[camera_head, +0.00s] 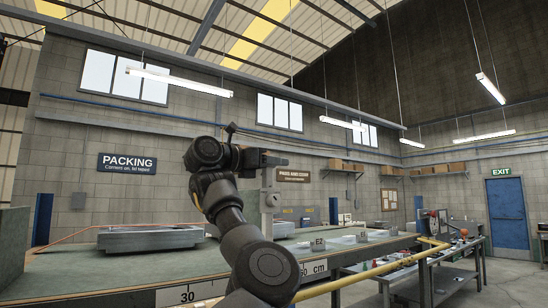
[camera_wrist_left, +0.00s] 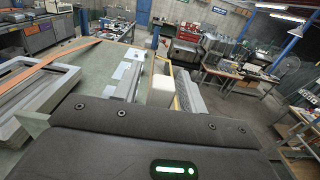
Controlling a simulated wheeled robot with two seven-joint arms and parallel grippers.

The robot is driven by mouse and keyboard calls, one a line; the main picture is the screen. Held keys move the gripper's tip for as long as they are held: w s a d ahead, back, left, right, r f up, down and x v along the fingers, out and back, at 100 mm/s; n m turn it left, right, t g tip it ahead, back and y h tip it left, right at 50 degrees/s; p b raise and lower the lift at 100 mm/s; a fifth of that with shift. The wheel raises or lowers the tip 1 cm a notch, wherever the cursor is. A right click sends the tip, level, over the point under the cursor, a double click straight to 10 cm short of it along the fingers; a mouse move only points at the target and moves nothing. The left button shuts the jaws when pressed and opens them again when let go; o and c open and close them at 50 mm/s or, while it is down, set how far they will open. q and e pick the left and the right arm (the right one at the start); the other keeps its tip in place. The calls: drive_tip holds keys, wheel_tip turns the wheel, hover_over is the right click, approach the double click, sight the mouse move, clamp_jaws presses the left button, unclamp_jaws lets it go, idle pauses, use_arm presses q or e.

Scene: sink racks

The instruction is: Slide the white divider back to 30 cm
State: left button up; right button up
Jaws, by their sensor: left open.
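A scale runs along the front edge of the green-topped bench (camera_head: 110,268), with a 30 mark (camera_head: 188,295) and a 60 cm mark further right. My left gripper (camera_head: 272,176) is raised over the bench near the 60 cm mark. In the left wrist view its two grey fingers (camera_wrist_left: 160,88) are apart. A white block (camera_wrist_left: 162,92), which looks like the divider, shows between or beyond them; I cannot tell whether they touch it. My arm hides part of the scale and bench in the head view. My right gripper does not show.
A grey metal tray (camera_head: 150,238) lies on the bench at left, with an orange strip (camera_head: 85,231) by it. A yellow rail (camera_head: 370,275) runs along the front at right. A side table (camera_head: 440,285) with items stands beyond. The bench is clear at front left.

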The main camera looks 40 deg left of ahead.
use_arm(q)
clamp_jaws()
idle(0.3)
drive_tip(key=shift+w+d, duration=0.1)
drive_tip(key=shift+w, duration=0.1)
